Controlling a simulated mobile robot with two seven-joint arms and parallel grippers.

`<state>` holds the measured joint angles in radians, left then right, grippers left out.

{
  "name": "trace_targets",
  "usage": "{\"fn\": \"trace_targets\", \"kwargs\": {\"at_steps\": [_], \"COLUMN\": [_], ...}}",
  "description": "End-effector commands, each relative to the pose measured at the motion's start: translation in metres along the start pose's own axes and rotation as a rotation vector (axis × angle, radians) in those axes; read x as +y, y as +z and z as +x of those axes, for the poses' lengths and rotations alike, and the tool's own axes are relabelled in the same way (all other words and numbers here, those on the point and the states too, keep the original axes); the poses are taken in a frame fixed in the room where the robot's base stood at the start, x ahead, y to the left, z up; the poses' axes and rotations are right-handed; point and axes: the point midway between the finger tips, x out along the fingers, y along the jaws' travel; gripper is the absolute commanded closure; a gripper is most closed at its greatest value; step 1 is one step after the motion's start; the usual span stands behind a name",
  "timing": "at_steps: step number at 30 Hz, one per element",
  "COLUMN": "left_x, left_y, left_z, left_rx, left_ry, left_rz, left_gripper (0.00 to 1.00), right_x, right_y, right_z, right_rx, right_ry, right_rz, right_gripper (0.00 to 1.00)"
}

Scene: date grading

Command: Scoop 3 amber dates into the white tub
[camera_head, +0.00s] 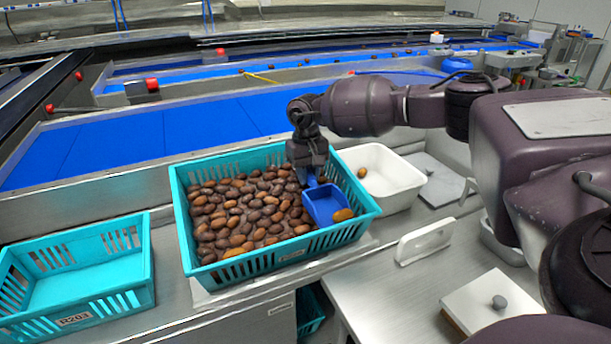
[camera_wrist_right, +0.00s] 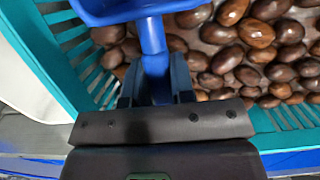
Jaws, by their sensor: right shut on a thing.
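My right gripper (camera_head: 308,172) is shut on the handle of a blue scoop (camera_head: 322,204). The handle also shows between the fingers in the right wrist view (camera_wrist_right: 152,50). The scoop is over the right end of a teal crate (camera_head: 180,215) full of mostly dark brown dates (camera_head: 230,215). Another amber date (camera_head: 234,252) lies at the crate's near side. The white tub (camera_head: 402,180) stands right of the crate, with one amber date (camera_head: 362,172) inside. My left gripper is not in view.
An empty teal crate (camera_head: 148,262) stands at the left. Blue conveyor belts (camera_head: 215,120) run behind the crates. A white-handled lid or plate (camera_head: 425,240) and a square lid with a knob (camera_head: 495,302) are on the steel counter at the right.

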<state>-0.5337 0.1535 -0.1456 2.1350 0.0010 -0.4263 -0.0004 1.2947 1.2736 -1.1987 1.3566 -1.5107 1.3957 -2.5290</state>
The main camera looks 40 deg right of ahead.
Motion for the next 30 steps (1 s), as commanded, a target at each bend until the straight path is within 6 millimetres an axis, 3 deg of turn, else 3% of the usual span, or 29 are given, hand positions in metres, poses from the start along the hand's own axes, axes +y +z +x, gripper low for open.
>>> {"fn": "trace_targets", "kwargs": {"at_steps": [1, 11, 30], "left_x": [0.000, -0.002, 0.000], "left_y": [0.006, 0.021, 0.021], "left_z": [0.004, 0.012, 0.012], "left_rx": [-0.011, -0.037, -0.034], "left_ry": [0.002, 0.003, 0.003], "left_rz": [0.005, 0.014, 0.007], "left_gripper": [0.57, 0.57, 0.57], "right_x": [0.000, 0.000, 0.001], "right_y": [-0.002, -0.002, 0.002], "right_z": [0.008, 0.014, 0.013], "right_rx": [-0.032, -0.182, -0.222], "right_ry": [0.002, 0.002, 0.006], "right_rz": [0.003, 0.002, 0.001], "right_gripper": [1.00, 1.00, 1.00]}}
